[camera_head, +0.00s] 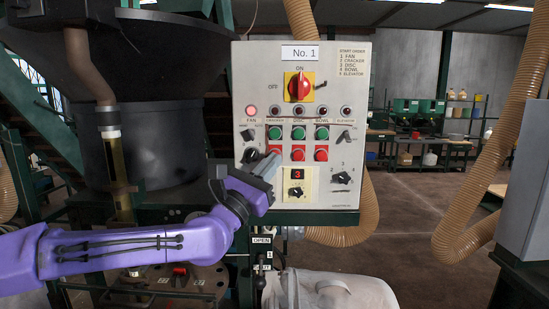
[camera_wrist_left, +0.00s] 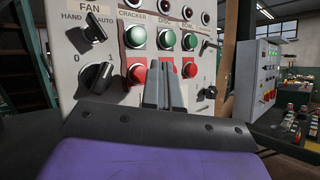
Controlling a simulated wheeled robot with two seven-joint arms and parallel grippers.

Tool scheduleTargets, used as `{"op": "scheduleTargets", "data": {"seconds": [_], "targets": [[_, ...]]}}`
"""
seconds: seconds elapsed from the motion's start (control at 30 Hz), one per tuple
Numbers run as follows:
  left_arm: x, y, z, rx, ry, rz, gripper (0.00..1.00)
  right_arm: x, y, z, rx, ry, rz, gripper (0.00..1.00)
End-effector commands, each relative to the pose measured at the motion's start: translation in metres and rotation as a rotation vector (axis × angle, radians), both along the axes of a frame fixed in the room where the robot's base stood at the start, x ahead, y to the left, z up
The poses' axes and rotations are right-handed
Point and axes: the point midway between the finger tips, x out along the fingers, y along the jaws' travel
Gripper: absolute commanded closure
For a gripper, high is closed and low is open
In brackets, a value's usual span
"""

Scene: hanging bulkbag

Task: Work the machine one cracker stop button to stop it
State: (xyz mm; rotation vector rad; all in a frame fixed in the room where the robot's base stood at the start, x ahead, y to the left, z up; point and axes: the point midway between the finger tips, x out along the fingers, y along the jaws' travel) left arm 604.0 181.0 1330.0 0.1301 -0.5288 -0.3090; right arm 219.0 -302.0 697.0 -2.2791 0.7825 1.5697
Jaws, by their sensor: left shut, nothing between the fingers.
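The grey No. 1 control panel (camera_head: 335,120) faces me. Its cracker column has a green button (camera_head: 275,134) above the red cracker stop button (camera_head: 274,150). In the left wrist view the cracker stop button (camera_wrist_left: 138,73) is just left of my fingers, below the green cracker button (camera_wrist_left: 136,36). My left gripper (camera_head: 272,160) is shut and empty, its tips at the panel's lower left, close to the cracker stop button and partly over it in the head view. In the left wrist view my fingertips (camera_wrist_left: 163,64) lie between the cracker and disc red buttons; contact cannot be told. My right gripper is not in view.
Disc and bowl red buttons (camera_head: 298,153) sit to the right. The fan switch (camera_head: 250,155) is left of my gripper, and a small display (camera_head: 297,174) is below. The fan lamp (camera_head: 251,110) looks lit; the cracker lamp (camera_head: 275,110) looks dark. A white bag (camera_head: 330,289) is below.

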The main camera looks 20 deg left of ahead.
Motion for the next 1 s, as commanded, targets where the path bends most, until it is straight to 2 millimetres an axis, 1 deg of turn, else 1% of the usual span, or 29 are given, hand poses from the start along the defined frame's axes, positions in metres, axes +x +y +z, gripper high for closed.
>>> {"op": "scheduleTargets", "data": {"seconds": [0.2,0.4,1.0], "targets": [[-0.022,-0.006,0.000,-0.001,-0.002,0.000,1.00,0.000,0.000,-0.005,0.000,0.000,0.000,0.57],[-0.037,-0.011,0.000,-0.001,-0.001,-0.002,1.00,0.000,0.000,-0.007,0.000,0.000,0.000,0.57],[-0.038,-0.011,0.000,0.003,-0.001,0.001,1.00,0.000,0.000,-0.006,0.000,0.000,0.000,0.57]]}}
